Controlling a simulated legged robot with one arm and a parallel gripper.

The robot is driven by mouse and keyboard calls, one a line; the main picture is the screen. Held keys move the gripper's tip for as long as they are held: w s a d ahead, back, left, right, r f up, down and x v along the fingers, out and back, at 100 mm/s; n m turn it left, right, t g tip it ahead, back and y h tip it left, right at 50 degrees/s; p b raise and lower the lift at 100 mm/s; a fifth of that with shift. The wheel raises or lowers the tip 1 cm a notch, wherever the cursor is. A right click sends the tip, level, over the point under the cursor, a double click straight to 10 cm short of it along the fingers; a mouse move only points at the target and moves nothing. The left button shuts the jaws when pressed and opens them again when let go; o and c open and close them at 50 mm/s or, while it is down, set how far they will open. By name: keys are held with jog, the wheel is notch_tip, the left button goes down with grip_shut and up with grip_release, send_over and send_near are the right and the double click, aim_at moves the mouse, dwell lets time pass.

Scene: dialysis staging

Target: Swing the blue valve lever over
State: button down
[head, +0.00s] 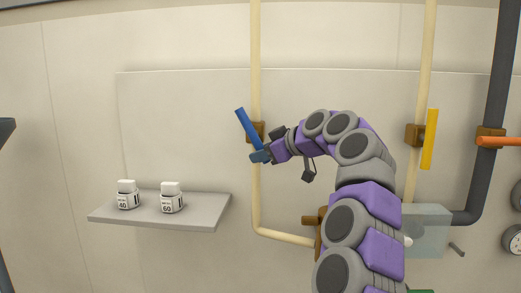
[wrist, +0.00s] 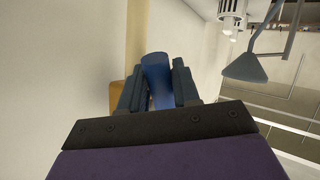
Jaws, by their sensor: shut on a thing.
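The blue valve lever (head: 245,127) is mounted on a brown valve body (head: 258,131) on the left cream pipe. It is tilted, its upper end to the left and its lower end to the right. My gripper (head: 261,157) is at the lever's lower end, reached from the right. In the wrist view, the blue lever (wrist: 157,80) stands between the two dark fingers of my gripper (wrist: 158,88), which are shut on it. The brown valve body (wrist: 117,95) shows partly behind the left finger. The lever's lower tip is hidden by the fingers.
A yellow lever (head: 429,140) and an orange lever (head: 501,141) are on pipes to the right. A translucent box (head: 428,228) is behind my arm.

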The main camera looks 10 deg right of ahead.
jog(key=shift+d+f, duration=0.1)
dwell(0.4)
jog(key=c, duration=1.2)
grip_release()
jog(key=shift+c, duration=0.2)
jog(key=shift+o, duration=1.4)
jog(key=shift+w, duration=0.3)
jog(key=shift+s, duration=0.3)
jog(key=v, duration=1.7)
jog(key=shift+w+r, duration=0.25)
